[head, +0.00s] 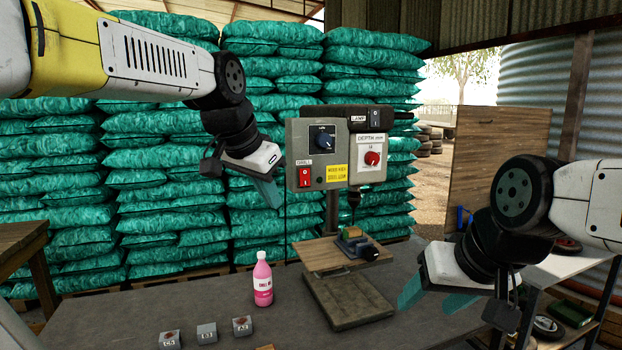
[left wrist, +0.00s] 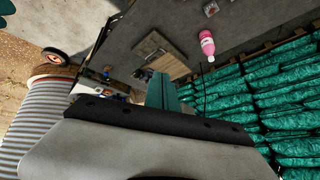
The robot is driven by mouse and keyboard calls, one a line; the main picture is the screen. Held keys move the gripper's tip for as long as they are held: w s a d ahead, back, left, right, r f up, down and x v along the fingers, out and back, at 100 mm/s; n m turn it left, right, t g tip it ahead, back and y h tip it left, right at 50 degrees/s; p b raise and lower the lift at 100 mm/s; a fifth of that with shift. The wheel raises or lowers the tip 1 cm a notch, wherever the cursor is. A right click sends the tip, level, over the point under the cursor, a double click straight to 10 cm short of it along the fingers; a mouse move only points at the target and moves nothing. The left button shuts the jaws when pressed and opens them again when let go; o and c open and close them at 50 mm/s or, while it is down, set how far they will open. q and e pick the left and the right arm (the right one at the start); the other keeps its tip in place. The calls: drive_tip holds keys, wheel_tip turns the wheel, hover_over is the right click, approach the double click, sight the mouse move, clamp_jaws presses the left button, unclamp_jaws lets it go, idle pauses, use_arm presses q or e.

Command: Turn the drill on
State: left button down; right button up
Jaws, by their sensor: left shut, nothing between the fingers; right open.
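A drill press with a grey control box (head: 312,131) stands at the back of the bench. Its red rocker switch labelled DRILL (head: 305,178) is at the lower left of the front face. Whether the switch is on or off is too small to tell. My left gripper (head: 270,194) is shut and empty, its teal fingers pointing down just left of the switch and apart from it in the picture. Its fingers (left wrist: 161,90) also show in the left wrist view. My right gripper (head: 424,294) is open and empty at the right, low over the bench side.
A wooden drill table (head: 312,257) with a vise sits below. A pink bottle (head: 263,282) and small blocks (head: 207,333) stand on the bench (head: 130,312).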

sight(305, 177)
use_arm(q)
drive_tip(key=w+d+r+m, duration=0.2)
drive_tip(key=w+r, duration=0.1)
drive_tip(key=w, duration=0.3)
drive_tip(key=w+d+r+m, duration=0.2)
drive_tip(key=w+r+m, duration=0.1)
drive_tip(key=w, duration=0.4)
drive_tip(key=shift+w+d+r+y, duration=0.15)
drive_tip(key=shift+d+r+y, duration=0.25)
drive_tip(key=shift+r, duration=0.1)
drive_tip(key=x, duration=0.4)
drive_tip(key=w+a+x, duration=0.1)
drive_tip(key=x, duration=0.2)
drive_tip(key=w+r+x, duration=0.1)
drive_tip(key=x, duration=0.3)
drive_tip(key=shift+w+a+f, duration=0.25)
drive_tip(key=shift+a, duration=0.05)
drive_tip(key=shift+w+a, duration=0.15)
drive_tip(key=shift+w, duration=0.25)
